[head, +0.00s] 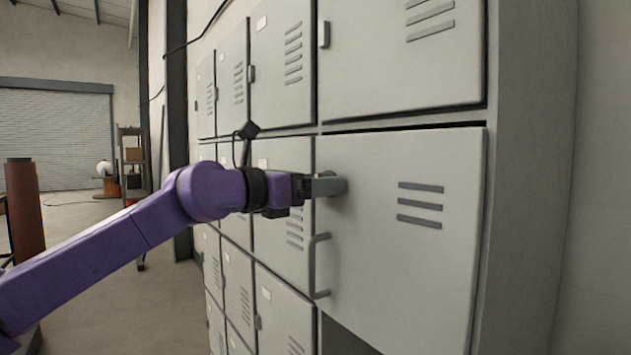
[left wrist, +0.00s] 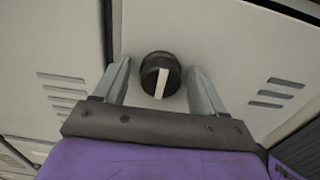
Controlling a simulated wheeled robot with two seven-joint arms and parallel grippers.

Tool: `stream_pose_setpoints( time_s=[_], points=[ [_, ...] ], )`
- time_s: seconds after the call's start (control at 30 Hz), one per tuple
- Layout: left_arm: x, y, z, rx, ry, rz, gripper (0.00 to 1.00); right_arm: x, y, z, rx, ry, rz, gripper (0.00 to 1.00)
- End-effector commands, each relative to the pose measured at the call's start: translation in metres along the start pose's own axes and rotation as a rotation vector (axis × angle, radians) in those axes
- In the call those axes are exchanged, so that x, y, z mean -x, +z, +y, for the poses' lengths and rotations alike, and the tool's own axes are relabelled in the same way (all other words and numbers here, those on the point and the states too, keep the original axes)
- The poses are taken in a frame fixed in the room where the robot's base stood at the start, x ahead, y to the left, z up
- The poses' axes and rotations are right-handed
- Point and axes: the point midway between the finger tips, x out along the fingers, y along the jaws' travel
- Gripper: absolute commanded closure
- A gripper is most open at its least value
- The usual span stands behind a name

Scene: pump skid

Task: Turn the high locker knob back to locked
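The knob (left wrist: 160,75) is black and round with a white pointer bar, on a grey locker door (head: 400,260). In the left wrist view the bar runs nearly up and down the picture, its top leaning slightly right. My left gripper (head: 333,184) is at the upper left of this door. In the left wrist view its two grey fingers (left wrist: 159,68) are spread on either side of the knob, with a gap at each side. In the head view the gripper hides the knob. My right gripper is not in view.
A bar handle (head: 314,265) stands out from the door below the gripper. A dark gap runs along the door's top edge, and a dark opening (head: 345,341) shows below it. More lockers (head: 400,55) surround it. A shelf rack (head: 133,165) stands far left.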

Motion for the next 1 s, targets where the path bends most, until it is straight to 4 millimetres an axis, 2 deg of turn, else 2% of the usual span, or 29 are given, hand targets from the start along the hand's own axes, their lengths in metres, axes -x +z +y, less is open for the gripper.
stream_pose_setpoints(
  time_s=[0.03,0.13,0.57,1.0],
  points=[
    [0.000,0.001,0.000,0.000,0.000,-0.001,0.47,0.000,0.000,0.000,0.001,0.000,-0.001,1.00],
    [0.001,0.001,-0.001,0.000,-0.001,-0.001,0.80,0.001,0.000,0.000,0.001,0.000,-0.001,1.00],
    [0.001,0.000,0.000,0.060,0.000,0.001,0.81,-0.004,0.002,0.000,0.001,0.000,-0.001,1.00],
    [0.001,-0.002,0.002,0.412,0.000,0.000,0.81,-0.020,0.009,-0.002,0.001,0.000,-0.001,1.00]
  ],
)
